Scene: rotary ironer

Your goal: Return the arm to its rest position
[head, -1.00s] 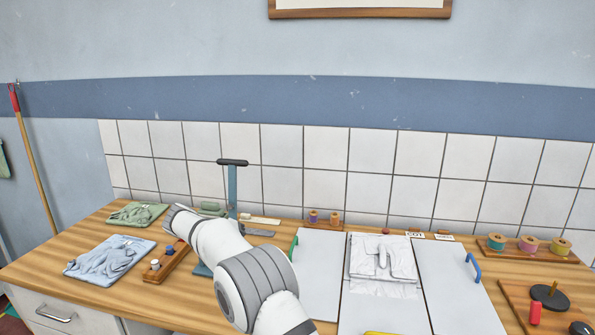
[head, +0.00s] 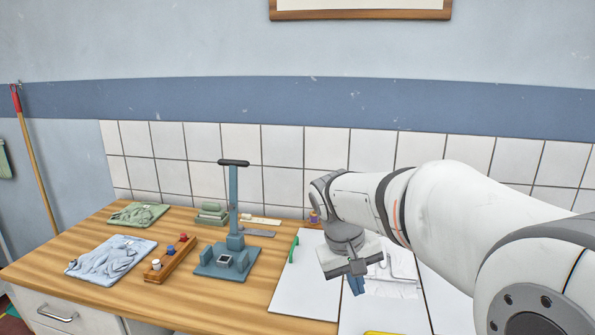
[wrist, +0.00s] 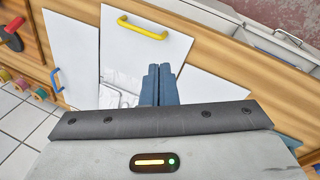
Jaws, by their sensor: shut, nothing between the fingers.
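My arm reaches in from the right in the head view. My gripper (head: 357,287) points down above the white folding board (head: 310,284), in front of the pale folded garment (head: 399,264), which it partly hides. Its blue fingers are together with nothing between them, and they also show shut in the wrist view (wrist: 158,84). In the wrist view, the garment (wrist: 115,84) lies on the board just left of the fingers.
A blue press with an upright lever (head: 233,205) stands left of my gripper. A wooden rack with colored pegs (head: 170,259), a light blue shirt (head: 108,260) and a green cloth (head: 138,214) lie farther left. The board's yellow handle (wrist: 142,28) shows in the wrist view.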

